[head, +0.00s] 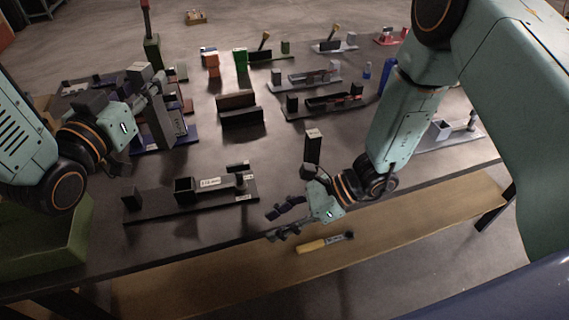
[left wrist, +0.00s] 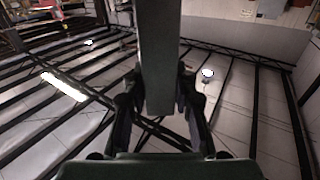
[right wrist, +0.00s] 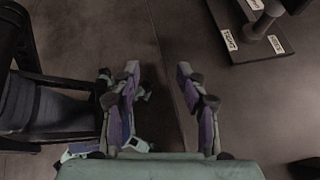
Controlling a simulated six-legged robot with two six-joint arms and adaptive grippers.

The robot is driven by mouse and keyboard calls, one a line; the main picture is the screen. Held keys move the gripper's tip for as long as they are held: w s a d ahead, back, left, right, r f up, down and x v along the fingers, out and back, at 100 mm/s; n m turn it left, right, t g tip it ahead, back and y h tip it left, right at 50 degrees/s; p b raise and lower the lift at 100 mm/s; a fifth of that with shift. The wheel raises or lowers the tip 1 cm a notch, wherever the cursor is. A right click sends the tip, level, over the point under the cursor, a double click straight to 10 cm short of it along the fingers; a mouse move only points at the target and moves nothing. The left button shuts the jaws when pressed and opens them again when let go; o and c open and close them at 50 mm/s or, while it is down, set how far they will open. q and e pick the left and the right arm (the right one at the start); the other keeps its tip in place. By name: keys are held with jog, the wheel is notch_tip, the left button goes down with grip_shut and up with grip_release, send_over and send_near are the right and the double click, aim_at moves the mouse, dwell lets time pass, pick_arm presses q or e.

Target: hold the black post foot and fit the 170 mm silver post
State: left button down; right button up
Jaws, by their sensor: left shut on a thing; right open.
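My left gripper (head: 148,96) is shut on a dark grey bar-shaped piece (head: 157,126), held above the left part of the table. In the left wrist view the bar (left wrist: 157,60) fills the space between the fingers; I cannot tell whether it is the black post foot. My right gripper (head: 274,225) is open and empty at the table's front edge; its parted fingers also show in the right wrist view (right wrist: 158,72). A dark upright block with a pale labelled top (head: 312,148) stands behind it. I cannot single out the 170 mm silver post.
A dark labelled fixture (head: 155,209) lies at the front of the table (head: 270,170). Several fixtures and coloured blocks stand further back, including a dark rack (head: 242,116). A yellow-handled tool (head: 312,246) lies below the front edge. The table's middle is fairly clear.

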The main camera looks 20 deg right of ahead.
aim_at(237, 170)
jog(key=w+d+r+t, duration=0.1)
jog(key=w+r, duration=0.1)
jog(key=w, duration=0.1)
jog(key=w+d+r+m+t, duration=0.1)
jog(key=w+t, duration=0.1)
jog(key=w, duration=0.1)
jog(key=w+d+r+t+y, duration=0.1)
jog(key=w+d+r, duration=0.1)
jog(key=w, duration=0.2)
jog(key=shift+d+r+m, duration=0.1)
jog(key=shift+r+m, duration=0.25)
jog(key=shift+m, duration=0.05)
jog(key=shift+w+f, duration=0.1)
jog(key=shift+w, duration=0.05)
jog(key=x, duration=1.2)
jog(key=shift+r, duration=0.2)
jog(key=shift+f, duration=0.1)
grip_shut()
